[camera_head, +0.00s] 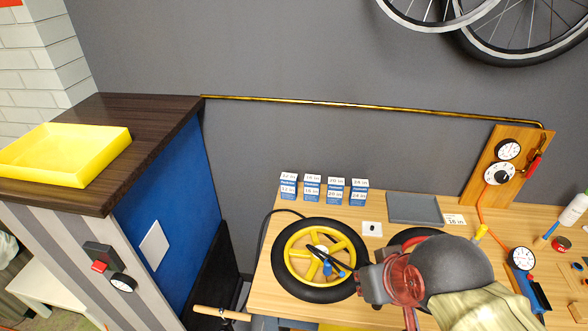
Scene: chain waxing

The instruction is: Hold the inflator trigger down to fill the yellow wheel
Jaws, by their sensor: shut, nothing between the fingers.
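The yellow wheel (290,245), with a black tyre, lies flat on the wooden bench. My gripper (322,257) is shut and empty above its hub, with its dark fingers across the spokes. A small blue part shows beside the fingers; I cannot tell whether they touch it. What looks like the inflator, with a white dial gauge (522,258) and a dark blue-black handle (540,296), is at the right, apart from my gripper. Its trigger is too small to make out, and the dial reading is unreadable. My arm hides part of the bench and most of a second black tyre (412,236).
Several blue-white boxes (333,190) line the bench's back edge beside a grey tray (414,208). A wooden board (495,175) with gauges carries an orange hose (484,215). A white bottle (574,210) stands far right. A dark-topped cabinet (150,125) with a yellow tray (65,152) stands left.

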